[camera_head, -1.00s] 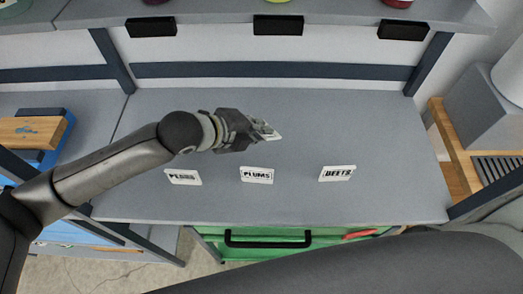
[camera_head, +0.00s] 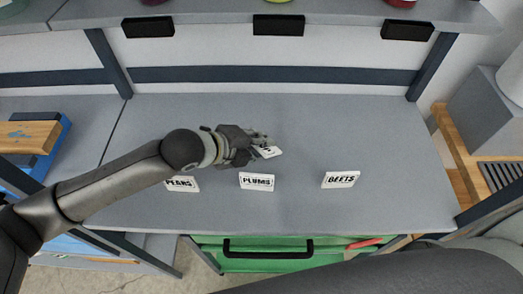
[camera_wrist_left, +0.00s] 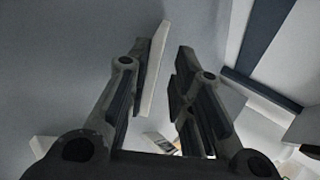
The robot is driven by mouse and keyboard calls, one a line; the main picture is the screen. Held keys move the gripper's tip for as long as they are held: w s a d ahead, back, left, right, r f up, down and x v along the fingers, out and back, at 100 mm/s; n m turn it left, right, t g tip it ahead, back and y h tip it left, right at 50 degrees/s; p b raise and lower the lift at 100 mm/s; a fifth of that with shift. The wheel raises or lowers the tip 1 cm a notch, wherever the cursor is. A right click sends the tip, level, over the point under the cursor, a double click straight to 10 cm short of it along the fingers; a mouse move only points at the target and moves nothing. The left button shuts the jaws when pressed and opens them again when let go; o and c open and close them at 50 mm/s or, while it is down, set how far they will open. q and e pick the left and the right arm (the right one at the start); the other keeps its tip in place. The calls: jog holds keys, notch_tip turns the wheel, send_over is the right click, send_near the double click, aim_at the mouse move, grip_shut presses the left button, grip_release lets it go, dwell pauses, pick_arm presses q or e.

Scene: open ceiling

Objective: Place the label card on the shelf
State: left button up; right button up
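My left gripper (camera_head: 262,147) is above the grey bench (camera_head: 300,125), its fingers around a small white label card (camera_head: 270,152) with dark marks I cannot read. In the left wrist view the card (camera_wrist_left: 154,70) shows nearly edge-on between the fingers, against the left one; a narrow gap shows beside the right finger. Three more white cards are on the bench: PEARS (camera_head: 181,184), partly behind the gripper's arm, PLUMS (camera_head: 257,181) just below the gripper, and BEETS (camera_head: 340,180) to the right. The shelf (camera_head: 220,12) runs along the top. My right gripper is not in view.
Black holders (camera_head: 278,25) line the shelf's front edge, with a dark rail (camera_head: 270,75) below. A green drawer (camera_head: 270,255) is under the bench front. Wooden and blue items (camera_head: 30,137) are at the left. The bench centre right is clear.

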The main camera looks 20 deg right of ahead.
pick_arm(q)
jog(key=shift+r, duration=0.1)
jog(key=shift+s+a+r+p, duration=0.1)
jog(key=shift+a+r+p, duration=0.2)
jog(key=shift+p, duration=0.2)
jog(key=p+v, duration=0.5)
jog(key=v, duration=0.1)
jog(key=shift+r, duration=0.1)
jog(key=shift+s+a+r+p, duration=0.25)
jog(key=shift+a+p, duration=0.1)
jog(key=shift+p, duration=0.1)
notch_tip(320, 180, up, 8)
jog(key=s+a+p, duration=0.1)
jog(key=a+p, duration=0.1)
jog(key=p, duration=0.6)
